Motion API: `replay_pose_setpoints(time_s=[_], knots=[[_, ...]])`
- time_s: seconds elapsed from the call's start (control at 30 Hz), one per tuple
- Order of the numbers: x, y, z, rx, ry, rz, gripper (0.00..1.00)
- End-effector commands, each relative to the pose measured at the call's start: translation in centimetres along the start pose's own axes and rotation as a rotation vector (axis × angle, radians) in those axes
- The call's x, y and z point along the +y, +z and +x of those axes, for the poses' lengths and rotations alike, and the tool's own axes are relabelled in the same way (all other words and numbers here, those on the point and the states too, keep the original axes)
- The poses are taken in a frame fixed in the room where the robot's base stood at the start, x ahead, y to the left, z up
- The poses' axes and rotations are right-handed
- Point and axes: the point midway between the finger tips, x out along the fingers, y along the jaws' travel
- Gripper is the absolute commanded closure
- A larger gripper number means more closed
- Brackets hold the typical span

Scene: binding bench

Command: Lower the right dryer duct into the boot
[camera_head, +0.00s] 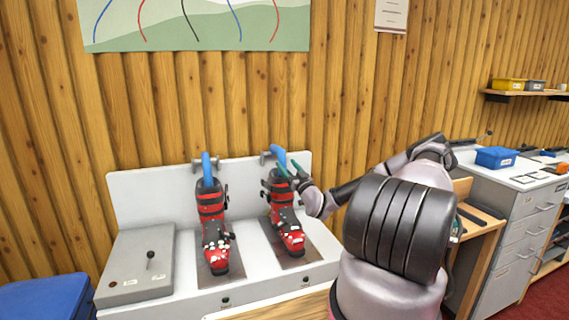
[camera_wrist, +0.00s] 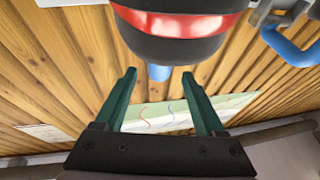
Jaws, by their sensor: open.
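The right boot (camera_head: 283,212), red and black, stands upright on the dryer beside the left boot (camera_head: 213,232). The right dryer duct (camera_head: 278,157), blue and curved, shows above its cuff; I cannot tell whether its end is inside. My gripper (camera_head: 290,171), with green fingers, is beside the duct and the boot's top, on the right. In the wrist view my gripper (camera_wrist: 159,77) is open, with a short piece of the blue duct (camera_wrist: 158,72) in line with the gap between the fingertips. The boot's cuff (camera_wrist: 180,28) hides the rest of the duct. Contact is unclear.
The left duct (camera_head: 208,170) runs down to the left boot. A drawer bench (camera_head: 512,205) with a blue bin (camera_head: 496,157) is at right. The wooden wall is close behind the dryer.

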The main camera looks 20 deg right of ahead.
Motion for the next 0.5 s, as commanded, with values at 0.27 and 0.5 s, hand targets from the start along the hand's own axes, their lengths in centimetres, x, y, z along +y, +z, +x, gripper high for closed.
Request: replay_pose_setpoints(time_s=[0.27, 0.5], knots=[[0.0, 0.1, -5.6, -0.002, 0.001, 0.001, 0.28], [0.0, 0.1, -7.6, -0.001, -0.001, 0.001, 0.28]])
